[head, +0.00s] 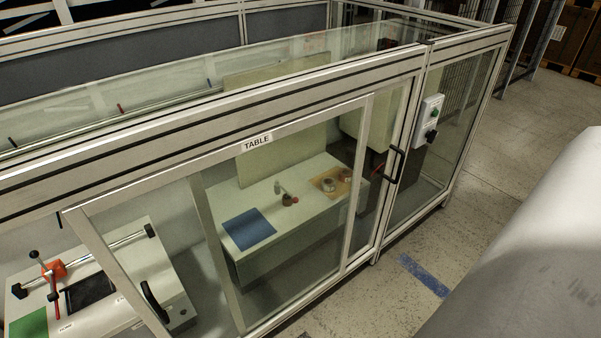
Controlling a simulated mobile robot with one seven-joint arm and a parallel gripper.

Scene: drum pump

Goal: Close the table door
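The table door (95,248) is a clear panel in an aluminium frame, under the "TABLE" label (257,143) on the enclosure's top rail. Its left stile, with a black handle (154,302), stands well to the left of an upright post (217,250) seen behind the panel. The door looks open, with its left edge out towards me; how far is hard to tell. Its lower left part is cut off by the picture's bottom edge. My gripper is not in view.
Inside stands a pale table (300,225) with a blue mat (248,229) and small parts. A red clamp device (52,270) is at lower left. Right are another black handle (396,165) and a switch box (430,118). Open floor (500,150) lies right of the enclosure.

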